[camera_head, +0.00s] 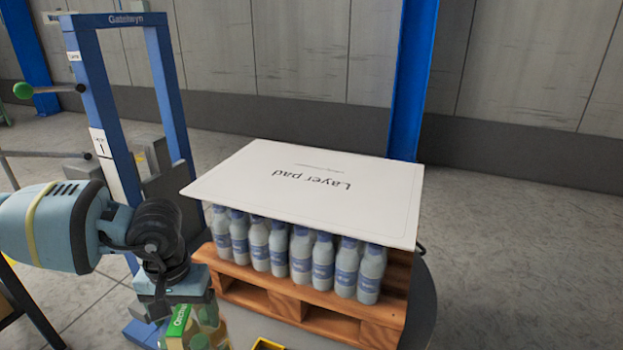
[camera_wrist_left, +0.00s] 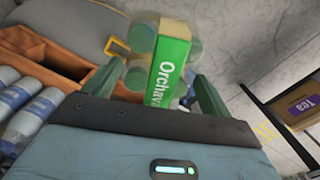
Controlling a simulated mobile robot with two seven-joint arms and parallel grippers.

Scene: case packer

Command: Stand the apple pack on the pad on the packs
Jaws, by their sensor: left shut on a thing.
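The apple pack (camera_head: 183,330) is a bundle of bottles with a green label strip at the lower left of the head view. My left gripper (camera_head: 175,308) points down and is shut on this pack, beside the front left of the pallet. In the left wrist view the pack's green "Orchava" strip (camera_wrist_left: 168,75) shows between the two fingers. The white layer pad (camera_head: 310,190) lies flat on the packs of grey-blue bottles (camera_head: 290,255). Its top is bare. My right gripper is not in view.
The packs stand on a wooden pallet (camera_head: 290,303). A blue-framed machine (camera_head: 105,120) with a green-knobbed lever stands behind left. A blue post (camera_head: 412,80) rises behind the pad. A box marked "Tea" (camera_wrist_left: 300,105) shows in the wrist view. Floor to the right is clear.

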